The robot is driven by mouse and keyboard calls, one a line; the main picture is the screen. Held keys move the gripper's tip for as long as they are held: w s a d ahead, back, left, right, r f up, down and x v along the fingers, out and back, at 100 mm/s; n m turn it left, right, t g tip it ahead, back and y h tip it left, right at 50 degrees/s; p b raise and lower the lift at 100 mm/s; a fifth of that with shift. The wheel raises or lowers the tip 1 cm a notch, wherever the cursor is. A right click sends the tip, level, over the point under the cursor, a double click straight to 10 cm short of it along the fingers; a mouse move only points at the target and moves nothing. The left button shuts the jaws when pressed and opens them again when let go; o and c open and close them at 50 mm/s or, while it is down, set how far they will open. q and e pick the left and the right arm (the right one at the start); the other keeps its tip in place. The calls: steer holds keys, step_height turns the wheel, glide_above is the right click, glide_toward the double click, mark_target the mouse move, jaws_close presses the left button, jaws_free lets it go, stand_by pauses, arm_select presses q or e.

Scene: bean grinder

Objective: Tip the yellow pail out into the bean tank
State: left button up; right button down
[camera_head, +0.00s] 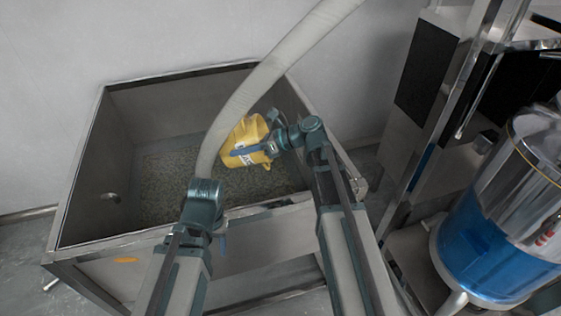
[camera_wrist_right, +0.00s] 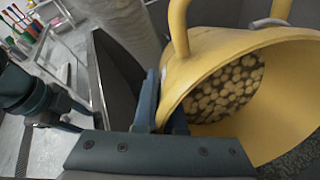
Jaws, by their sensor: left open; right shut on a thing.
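The yellow pail (camera_head: 241,143) is tilted over the inside of the bean tank (camera_head: 100,160), a large open metal box with a grey-brown granular layer on its floor. In the right wrist view the pail (camera_wrist_right: 220,62) shows its open mouth, with pale round beans inside. My right gripper (camera_head: 267,147) is shut on the pail at its rim; its fingers also show in the right wrist view (camera_wrist_right: 163,115). My left gripper (camera_head: 218,238) is open and empty at the tank's front edge, apart from the pail; its fingers are small and partly hidden.
A thick pale hose (camera_head: 280,65) runs down into the tank and passes close to the pail's left side. A wall closes off the back.

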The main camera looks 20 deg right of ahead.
mark_target(253, 143)
steer(key=shift+s+d+r+y+b, duration=0.2)
steer(key=shift+d+r+y+b, duration=0.4)
steer(key=shift+d+b, duration=0.25)
steer(key=shift+d+r+t, duration=0.15)
steer(key=shift+d+t, duration=0.15)
steer(key=shift+s+d+y, duration=0.1)
steer(key=shift+y, duration=0.2)
steer(key=shift+s+d+r+t+y+b, duration=0.15)
steer(key=shift+d+r+t+y+b, duration=0.15)
steer(key=shift+d+r+y+b, duration=0.65)
steer(key=shift+s+d+r+m+t+y+b, duration=0.15)
steer(key=shift+d+y+b, duration=0.25)
steer(key=shift+b, duration=0.4)
steer(key=shift+s+d+r+m+t+y+b, duration=0.15)
steer(key=shift+d+y+b, duration=0.25)
steer(key=shift+b, duration=0.4)
steer(key=shift+d+t+y+b, duration=0.2)
steer(key=shift+d+y+b, duration=0.2)
steer(key=shift+b, duration=0.4)
steer(key=shift+s+d+r+t+y+b, duration=0.15)
steer(key=shift+d+y+b, duration=0.4)
steer(key=shift+b, duration=0.3)
steer(key=shift+s+d+r+t+y+b, duration=0.15)
steer(key=shift+d+y+b, duration=0.35)
steer(key=shift+b, duration=0.35)
